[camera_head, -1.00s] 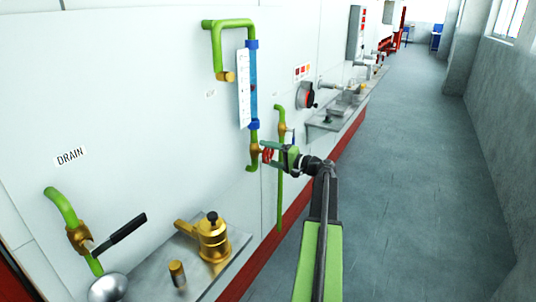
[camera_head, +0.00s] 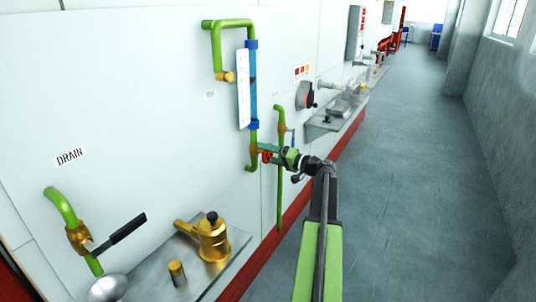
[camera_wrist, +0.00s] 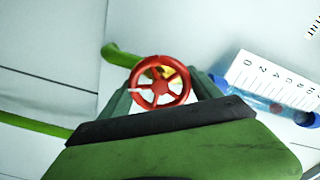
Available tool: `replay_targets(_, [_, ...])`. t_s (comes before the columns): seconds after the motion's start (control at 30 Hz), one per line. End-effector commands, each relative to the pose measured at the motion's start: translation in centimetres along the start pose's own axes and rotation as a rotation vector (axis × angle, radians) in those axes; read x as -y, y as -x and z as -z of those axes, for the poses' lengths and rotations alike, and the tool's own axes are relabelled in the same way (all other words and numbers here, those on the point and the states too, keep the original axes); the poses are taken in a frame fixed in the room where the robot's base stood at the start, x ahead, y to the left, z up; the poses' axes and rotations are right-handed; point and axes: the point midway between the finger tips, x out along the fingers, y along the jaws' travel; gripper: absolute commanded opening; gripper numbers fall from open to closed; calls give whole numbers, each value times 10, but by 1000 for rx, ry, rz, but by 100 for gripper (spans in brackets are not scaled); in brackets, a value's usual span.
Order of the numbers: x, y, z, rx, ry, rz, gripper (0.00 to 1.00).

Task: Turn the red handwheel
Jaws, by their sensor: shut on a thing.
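The red handwheel (camera_head: 267,157) sits on the brass valve (camera_head: 254,153) at the lower end of the blue sight-gauge pipe on the wall. In the head view it is small and partly hidden by my gripper (camera_head: 268,151). In the wrist view the handwheel (camera_wrist: 160,84) shows nearly face-on, with a round rim, spokes and a white mark on its left rim. My gripper's fingers (camera_wrist: 160,92) lie on either side of the rim, shut on the wheel. The finger contact points are partly hidden behind the dark gripper body.
A white scale plate (camera_head: 243,88) and blue gauge tube (camera_head: 253,85) stand above the valve. A thin green pipe (camera_head: 280,190) runs beside my gripper. A black lever (camera_head: 128,229) and brass fitting (camera_head: 212,238) are lower left. The floor (camera_head: 425,200) on the right is clear.

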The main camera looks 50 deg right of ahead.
Motion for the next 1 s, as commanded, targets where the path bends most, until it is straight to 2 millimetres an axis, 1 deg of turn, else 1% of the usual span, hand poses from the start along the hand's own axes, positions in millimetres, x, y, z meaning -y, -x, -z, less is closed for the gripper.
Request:
replay_targets(0.1, [-1, 1, -1, 4, 1, -3, 33])
replay_targets(0.13, [-1, 1, -2, 4, 1, -3, 74])
replay_targets(0.2, [-1, 1, -1, 3, 0, -3, 84])
replay_targets(0.3, [-1, 1, -1, 3, 0, -2, 95])
replay_targets(0.57, [0, 0, -1, 2, -1, -1, 95])
replay_targets(0.67, [0, 6, 0, 1, -1, -1, 95])
replay_targets(0.77, [0, 23, -1, 0, -1, -2, 95])
replay_targets(0.87, [0, 50, -1, -1, -1, -2, 95])
replay_targets(1.0, [0, 91, -1, -1, -1, -2, 95])
